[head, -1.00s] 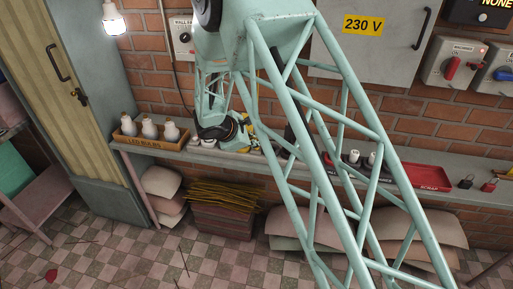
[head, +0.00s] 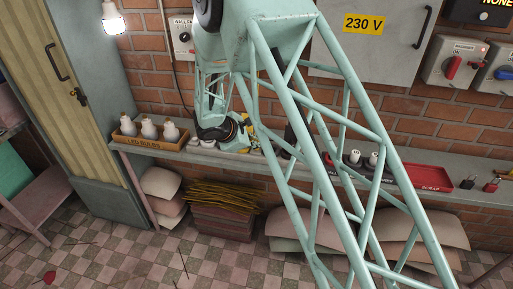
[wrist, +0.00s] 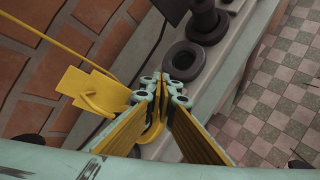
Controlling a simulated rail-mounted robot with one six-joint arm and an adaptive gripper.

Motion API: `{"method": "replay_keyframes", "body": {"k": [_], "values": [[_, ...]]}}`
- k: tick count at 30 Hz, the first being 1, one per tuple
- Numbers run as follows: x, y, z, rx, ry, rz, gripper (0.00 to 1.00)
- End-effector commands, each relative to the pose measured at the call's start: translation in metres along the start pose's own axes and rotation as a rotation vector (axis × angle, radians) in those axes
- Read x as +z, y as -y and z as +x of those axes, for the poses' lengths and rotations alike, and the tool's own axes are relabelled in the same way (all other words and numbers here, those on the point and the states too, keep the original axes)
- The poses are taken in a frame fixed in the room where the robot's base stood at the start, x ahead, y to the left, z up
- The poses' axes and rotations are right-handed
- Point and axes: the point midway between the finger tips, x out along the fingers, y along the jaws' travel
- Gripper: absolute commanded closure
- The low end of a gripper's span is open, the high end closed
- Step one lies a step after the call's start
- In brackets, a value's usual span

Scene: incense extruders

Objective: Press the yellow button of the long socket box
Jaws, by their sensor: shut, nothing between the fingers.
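My gripper (wrist: 163,92) shows in the wrist view with teal joints and yellow finger pads; its tips are together and it holds nothing. In the head view my gripper (head: 243,146) is low over the back shelf, partly hidden by my lattice arm. A flat yellow piece (wrist: 88,88) with a loop lies left of the fingers in the wrist view. I cannot tell whether the fingers touch it. I cannot make out the long socket box or its yellow button for certain; my arm covers part of the shelf.
The narrow shelf (head: 420,164) runs along the brick wall. A box of LED bulbs (head: 150,142) stands left of my gripper. A red scrap tray (head: 428,177) and padlocks (head: 491,184) are at the right. A black ring (wrist: 183,61) lies beyond the fingertips.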

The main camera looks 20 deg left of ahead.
Motion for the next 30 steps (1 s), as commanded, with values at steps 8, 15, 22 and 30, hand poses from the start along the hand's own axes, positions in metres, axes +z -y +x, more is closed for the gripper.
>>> {"method": "replay_keyframes", "body": {"k": [8,15,22,30], "values": [[0.003,-0.003,-0.004,0.0,0.0,0.0,1.0],[0.004,-0.003,-0.005,0.0,0.0,0.0,1.0],[0.005,-0.005,-0.007,0.0,0.0,0.0,1.0],[0.013,-0.013,-0.017,0.0,0.0,0.002,1.0]]}}
